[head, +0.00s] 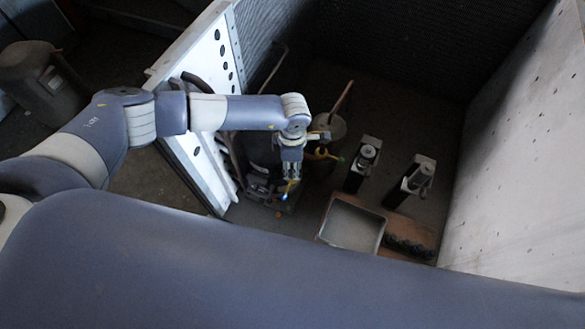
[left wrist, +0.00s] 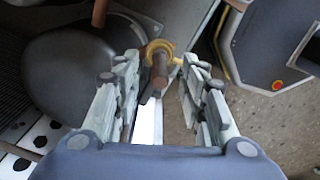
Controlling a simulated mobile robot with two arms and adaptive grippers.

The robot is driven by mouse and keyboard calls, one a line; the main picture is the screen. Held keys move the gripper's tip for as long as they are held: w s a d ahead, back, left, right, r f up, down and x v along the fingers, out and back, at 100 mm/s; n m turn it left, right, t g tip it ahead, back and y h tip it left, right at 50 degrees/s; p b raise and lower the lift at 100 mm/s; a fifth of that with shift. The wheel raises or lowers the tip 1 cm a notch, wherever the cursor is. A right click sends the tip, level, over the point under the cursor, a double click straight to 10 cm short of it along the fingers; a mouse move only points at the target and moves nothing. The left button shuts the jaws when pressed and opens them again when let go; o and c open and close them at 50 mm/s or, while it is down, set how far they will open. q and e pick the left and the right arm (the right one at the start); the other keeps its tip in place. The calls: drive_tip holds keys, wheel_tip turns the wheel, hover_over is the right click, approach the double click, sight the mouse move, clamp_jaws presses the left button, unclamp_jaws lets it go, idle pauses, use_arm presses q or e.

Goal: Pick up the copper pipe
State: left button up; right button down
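A copper-brown rod (head: 341,97) sticks up at a slant from a round container in the head view. In the left wrist view a short brown pipe (left wrist: 160,70) with a yellow collar lies between the fingers of my left gripper (left wrist: 158,88). Another brown rod end (left wrist: 99,12) shows at the top of that view. I cannot tell which of these is the rod in the head view. My left gripper (head: 291,176) points down, and its fingers stand apart with gaps on both sides of the short pipe. My right gripper is not in view.
A dark round container (left wrist: 75,75) is left of the fingers. A grey machine with a red button (left wrist: 277,85) is at right. A shallow tray (head: 352,225) and two upright devices (head: 366,160) (head: 412,182) stand right of my gripper.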

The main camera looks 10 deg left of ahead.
use_arm(q)
drive_tip(key=shift+f, duration=0.65)
clamp_jaws()
drive_tip(key=shift+r, duration=0.2)
